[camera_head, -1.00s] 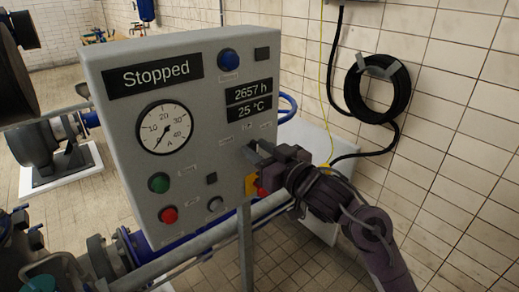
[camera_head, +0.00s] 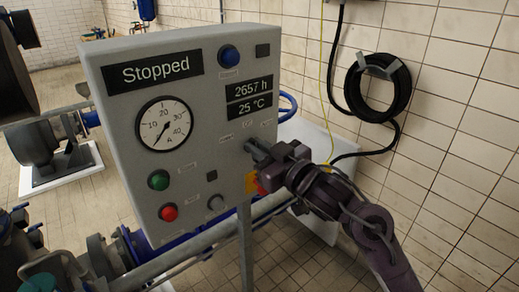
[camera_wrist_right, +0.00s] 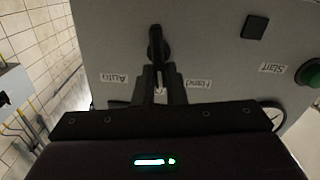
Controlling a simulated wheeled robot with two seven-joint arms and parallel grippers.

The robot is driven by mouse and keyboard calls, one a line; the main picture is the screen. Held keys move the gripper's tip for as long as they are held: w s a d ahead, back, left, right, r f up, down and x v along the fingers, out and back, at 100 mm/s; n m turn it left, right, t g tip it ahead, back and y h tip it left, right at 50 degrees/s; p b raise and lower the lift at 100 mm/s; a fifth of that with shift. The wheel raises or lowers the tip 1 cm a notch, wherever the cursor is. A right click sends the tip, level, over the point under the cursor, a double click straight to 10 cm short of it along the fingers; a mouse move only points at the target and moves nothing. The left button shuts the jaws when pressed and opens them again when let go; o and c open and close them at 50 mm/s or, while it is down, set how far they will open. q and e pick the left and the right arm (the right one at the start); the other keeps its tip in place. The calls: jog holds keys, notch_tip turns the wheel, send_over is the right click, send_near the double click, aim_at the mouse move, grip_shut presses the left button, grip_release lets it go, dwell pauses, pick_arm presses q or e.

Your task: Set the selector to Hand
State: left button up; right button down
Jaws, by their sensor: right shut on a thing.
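The selector (camera_head: 248,146) is a dark knob with a lever on the right part of the grey panel front. My right gripper (camera_head: 259,155) is at it and covers most of it in the head view. In the right wrist view the black selector (camera_wrist_right: 156,42) stands upright in the picture, with its lower end at the fingertips of my shut gripper (camera_wrist_right: 162,80). The Auto label (camera_wrist_right: 114,78) and the Hand label (camera_wrist_right: 200,83) read upside down, one on each side of the fingers. The lever lies roughly between them.
The grey panel (camera_head: 215,120) shows "Stopped" on its display (camera_head: 155,73). A green button (camera_head: 158,180), a red button (camera_head: 168,213) and a gauge (camera_head: 165,124) lie left of the selector. A pipe (camera_head: 200,242) runs below. A coiled black hose (camera_head: 350,92) hangs on the wall.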

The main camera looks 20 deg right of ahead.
jog(key=n+b, duration=0.1)
jog(key=n, duration=0.1)
jog(key=n+b, duration=0.1)
jog(key=n, duration=0.1)
jog(key=a+f+n+b, duration=0.1)
jog(key=n, duration=0.1)
jog(key=shift+s+n, duration=0.1)
jog(key=shift+n, duration=0.2)
dwell(0.4)
jog(key=c, duration=1.7)
grip_release()
jog(key=shift+o, duration=1.1)
jog(key=shift+d+r, duration=0.1)
jog(key=shift+d, duration=0.05)
jog(key=b+v, duration=0.1)
jog(key=v, duration=0.6)
jog(key=shift+s, duration=0.35)
jog(key=shift+d, duration=0.15)
